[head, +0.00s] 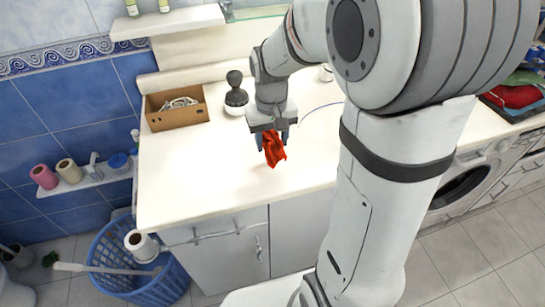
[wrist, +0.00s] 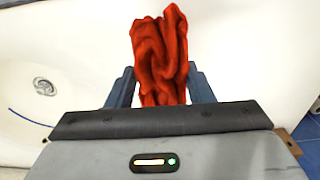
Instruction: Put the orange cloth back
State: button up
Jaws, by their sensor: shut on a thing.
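The orange cloth (head: 274,151) is a crumpled red-orange piece hanging below my gripper (head: 271,138) in the head view, over the white counter. In the wrist view the cloth (wrist: 160,55) sits between the two blue-grey fingers of my gripper (wrist: 160,88), which is shut on it. The cloth's upper end is hidden by the gripper in the head view. I cannot tell whether its lower end touches the counter.
The white counter (head: 185,185) is clear at its front left. A brown box (head: 176,106) with pale items and a dark-topped object (head: 236,95) stand behind. A sink drain (wrist: 44,86) shows in the wrist view. A blue basket (head: 150,285) stands below left.

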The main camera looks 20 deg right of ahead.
aim_at(273, 139)
jog(key=f, duration=0.8)
jog(key=shift+d+f, duration=0.2)
jog(key=o, duration=1.1)
jog(key=shift+f, duration=0.1)
notch_tip(273, 139, up, 12)
jog(key=shift+s+r, duration=0.15)
jog(key=s+t, duration=0.1)
jog(key=s, duration=0.3)
jog(key=s+r+t, duration=0.1)
jog(key=s, duration=0.4)
jog(key=s+r, duration=0.1)
jog(key=s, duration=0.4)
jog(key=shift+r+t, duration=0.15)
jog(key=shift+t, duration=0.25)
